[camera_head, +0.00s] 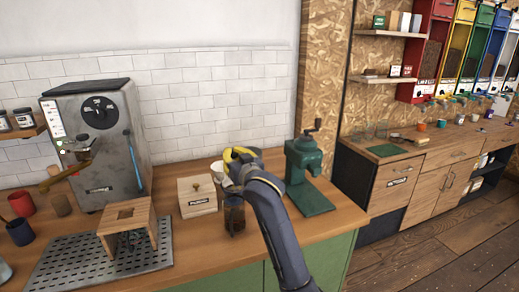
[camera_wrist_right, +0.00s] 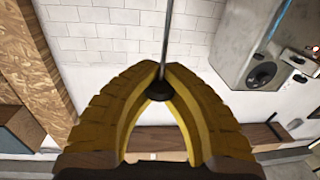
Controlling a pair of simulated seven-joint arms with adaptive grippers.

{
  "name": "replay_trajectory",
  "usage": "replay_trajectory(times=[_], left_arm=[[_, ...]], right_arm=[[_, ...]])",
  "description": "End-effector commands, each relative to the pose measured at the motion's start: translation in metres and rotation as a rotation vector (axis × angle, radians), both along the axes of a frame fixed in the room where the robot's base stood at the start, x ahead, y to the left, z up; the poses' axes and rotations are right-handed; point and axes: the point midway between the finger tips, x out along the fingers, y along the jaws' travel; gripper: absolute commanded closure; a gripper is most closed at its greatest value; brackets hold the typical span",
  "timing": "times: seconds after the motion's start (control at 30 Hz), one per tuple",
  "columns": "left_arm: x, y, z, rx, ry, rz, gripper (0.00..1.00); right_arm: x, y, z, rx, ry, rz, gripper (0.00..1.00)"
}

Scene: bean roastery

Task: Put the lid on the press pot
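The press pot (camera_head: 235,217) looks like a small glass vessel with dark brown contents, standing on the wooden counter and partly hidden by my right arm. My right gripper (camera_head: 240,155) has yellow fingers and is above the pot. In the right wrist view its fingertips (camera_wrist_right: 160,88) meet around a small black knob (camera_wrist_right: 159,91) with a thin metal rod (camera_wrist_right: 168,40) running from it. I take these for the top of the lid; the lid's disc is not clearly seen. My left gripper is not in view.
A wooden box (camera_head: 197,197) stands left of the pot and a green grinder (camera_head: 310,170) stands right of it. A white cup-like thing (camera_head: 219,169) is behind. A wooden stand (camera_head: 127,222) on a perforated mat (camera_head: 75,268) and an espresso machine (camera_head: 97,140) are at left.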

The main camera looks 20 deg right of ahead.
Motion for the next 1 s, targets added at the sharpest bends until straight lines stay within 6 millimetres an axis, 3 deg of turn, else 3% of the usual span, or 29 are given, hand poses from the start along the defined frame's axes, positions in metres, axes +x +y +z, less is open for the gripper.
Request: replay_trajectory(times=[0.17,1.0], left_arm=[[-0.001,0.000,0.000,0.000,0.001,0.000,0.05],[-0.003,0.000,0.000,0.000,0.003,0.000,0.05]], right_arm=[[-0.001,0.014,0.001,0.002,-0.008,0.052,1.00],[-0.001,0.013,-0.038,0.003,-0.012,0.048,1.00]])
